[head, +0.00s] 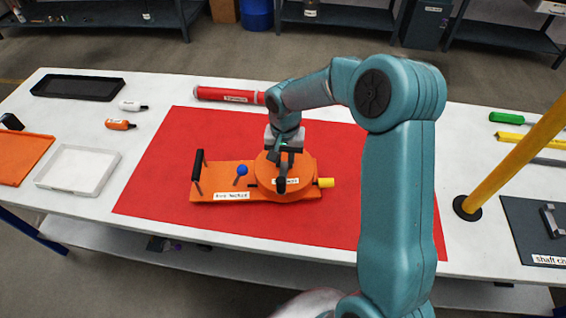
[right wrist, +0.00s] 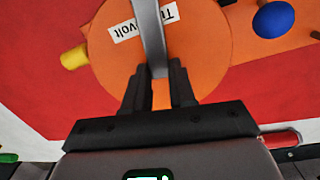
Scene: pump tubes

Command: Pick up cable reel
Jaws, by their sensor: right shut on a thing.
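No object that I can identify as a cable reel shows in either view. My right gripper (head: 282,172) is over the round orange cover (head: 264,176) of an orange pump-like unit on the red mat. In the right wrist view my right gripper (right wrist: 159,82) is shut on a grey curved handle (right wrist: 149,35) that crosses the cover. The label on the cover is partly hidden by the handle. The unit's orange base plate (head: 222,184) carries a black upright handle (head: 198,165), a blue knob (head: 242,170) and a yellow end piece (head: 326,183). My left gripper is not in view.
The red mat (head: 170,160) lies on a white table (head: 75,215). A white tray (head: 70,187), a black tray (head: 78,97) and small bottles stand left. A red tube (head: 228,95) lies behind. A yellow post (head: 510,160) rises at right. The mat's left part is clear.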

